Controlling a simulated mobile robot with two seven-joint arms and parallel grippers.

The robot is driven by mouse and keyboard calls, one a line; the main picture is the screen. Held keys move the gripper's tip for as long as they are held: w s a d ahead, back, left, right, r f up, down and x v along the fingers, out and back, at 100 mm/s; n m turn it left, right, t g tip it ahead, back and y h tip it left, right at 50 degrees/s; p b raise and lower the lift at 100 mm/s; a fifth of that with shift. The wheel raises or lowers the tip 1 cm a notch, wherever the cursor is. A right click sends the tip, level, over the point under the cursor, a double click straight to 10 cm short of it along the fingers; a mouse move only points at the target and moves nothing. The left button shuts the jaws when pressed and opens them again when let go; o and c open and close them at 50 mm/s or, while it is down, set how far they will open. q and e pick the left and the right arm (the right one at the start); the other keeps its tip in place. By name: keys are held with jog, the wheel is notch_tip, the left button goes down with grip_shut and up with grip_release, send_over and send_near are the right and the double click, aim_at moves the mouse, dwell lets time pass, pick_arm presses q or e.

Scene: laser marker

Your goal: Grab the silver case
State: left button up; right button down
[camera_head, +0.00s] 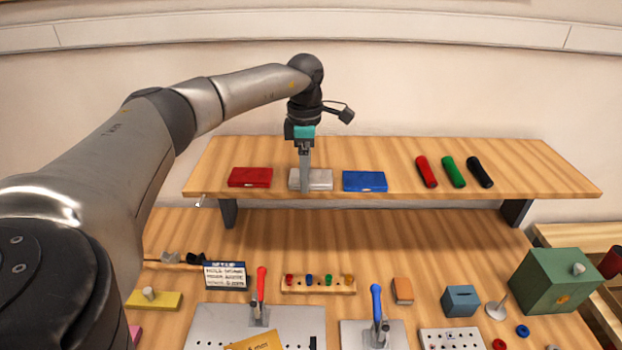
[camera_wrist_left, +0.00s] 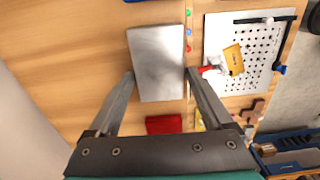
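The silver case (camera_head: 322,179) lies flat on the raised wooden shelf (camera_head: 383,150), between a red case (camera_head: 250,177) and a blue case (camera_head: 364,181). My left gripper (camera_head: 305,188) points down at the silver case and hides part of it. In the left wrist view the silver case (camera_wrist_left: 158,62) lies between the two spread fingertips of the left gripper (camera_wrist_left: 160,74), one beside each long side. The fingers look close to its sides; I cannot tell whether they touch it. My right gripper is not in view.
Red, green (camera_head: 453,171) and black cylinders lie on the shelf at the right. The workbench below holds a plate with a red-handled clamp (camera_head: 260,290), a blue-handled clamp (camera_head: 377,310), a peg rack (camera_head: 318,284) and a green box (camera_head: 556,281). The shelf between blue case and cylinders is clear.

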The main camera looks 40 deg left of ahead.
pick_arm(q)
jog(key=c, duration=1)
jog(key=shift+r, duration=0.1)
